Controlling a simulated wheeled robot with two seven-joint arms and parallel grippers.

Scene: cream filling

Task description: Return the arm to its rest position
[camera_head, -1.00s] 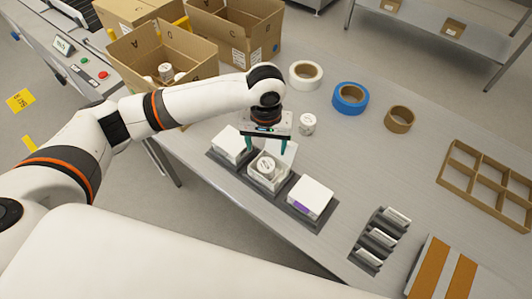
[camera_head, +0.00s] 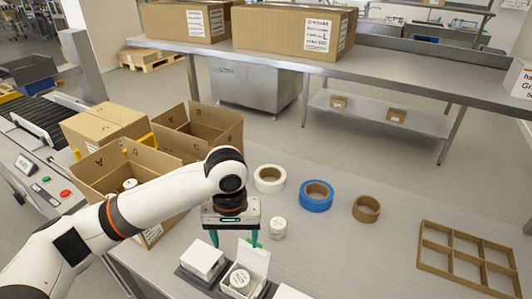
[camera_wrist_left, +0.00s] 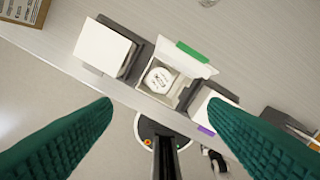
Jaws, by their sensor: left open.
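My left gripper (camera_head: 234,240) is open and empty, with its green fingers pointing down above the row of small white boxes. In the left wrist view the two green fingers (camera_wrist_left: 160,130) are wide apart with nothing between them. The middle box (camera_head: 225,284) has its lid up and holds a round white jar (camera_head: 240,280); the jar also shows in the left wrist view (camera_wrist_left: 159,79). A closed white box (camera_head: 203,260) stands to its left. Another white box at the right is cut off by the bottom edge. My right gripper is not in view.
A white jar (camera_head: 278,228) stands on the table just right of the gripper. White tape (camera_head: 270,179), blue tape (camera_head: 316,196) and brown tape (camera_head: 366,209) lie behind. Open cardboard box A (camera_head: 108,188) stands left near my arm. A cardboard divider (camera_head: 465,258) lies at right.

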